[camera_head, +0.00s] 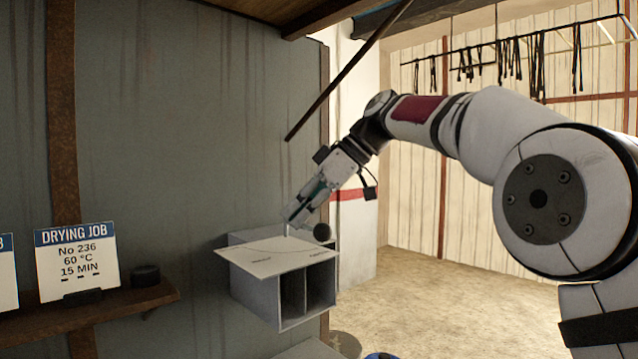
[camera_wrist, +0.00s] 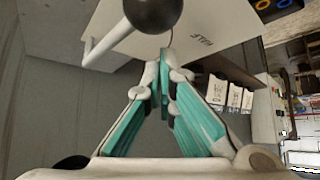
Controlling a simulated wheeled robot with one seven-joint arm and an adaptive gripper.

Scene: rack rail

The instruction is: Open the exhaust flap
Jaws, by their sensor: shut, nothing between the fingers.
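A grey exhaust box (camera_head: 258,298) is fixed to the wall, with a thin upright panel inside its open front; I cannot tell which part is the flap. A white plate (camera_head: 270,262) with an arc line and small lettering lies on top. In the wrist view the plate (camera_wrist: 190,28) shows the word HALF. A dark round knob (camera_head: 322,232) stands behind the plate; it also shows near the wrist view's top edge (camera_wrist: 152,12). A pale bar (camera_wrist: 97,47) is beside it. My gripper (camera_head: 291,222) is shut and empty, just above the plate. Its fingertips (camera_wrist: 163,58) meet below the knob, apart from it.
A wooden shelf (camera_head: 100,312) on the left holds a DRYING JOB card (camera_head: 77,262) and a dark round object (camera_head: 146,274). A dark slanted bar (camera_head: 350,70) hangs above my gripper. Straps hang from a rail (camera_head: 520,45) at the back right.

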